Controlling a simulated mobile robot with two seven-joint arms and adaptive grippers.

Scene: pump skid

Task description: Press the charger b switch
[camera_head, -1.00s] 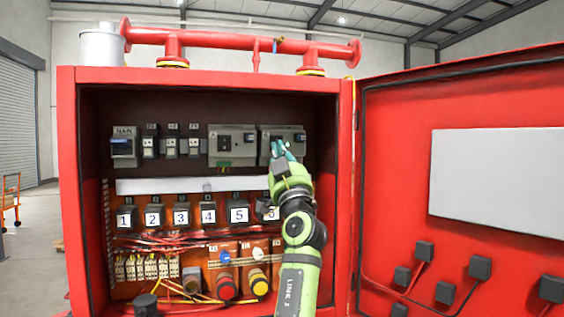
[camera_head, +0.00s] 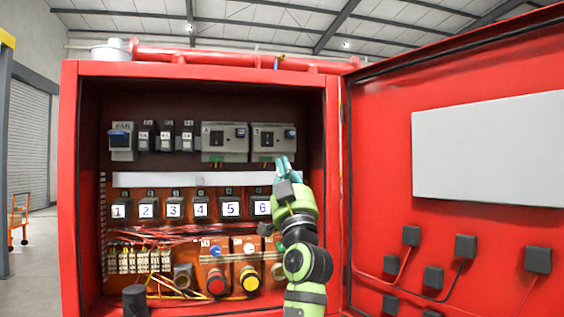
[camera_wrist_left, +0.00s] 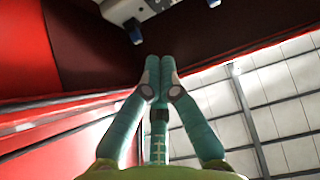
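Two grey charger units sit side by side in the top row of the red cabinet. I take the right one (camera_head: 262,146) as charger b; its label is too small to read. It has a dark switch window and a blue part (camera_head: 290,133) at its upper right. My left gripper (camera_head: 284,161) is just below and in front of that unit's lower right. Its teal fingers are together and empty in the left wrist view (camera_wrist_left: 160,70), where a pale unit (camera_wrist_left: 128,8) shows at the top edge. Contact cannot be told. My right gripper is not in view.
The other charger unit (camera_head: 224,150) is to the left, with small breakers (camera_head: 166,137) beyond it. Numbered modules (camera_head: 202,208) and red and yellow buttons (camera_head: 250,280) are below. The open red door (camera_head: 385,150) stands to the right of my arm.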

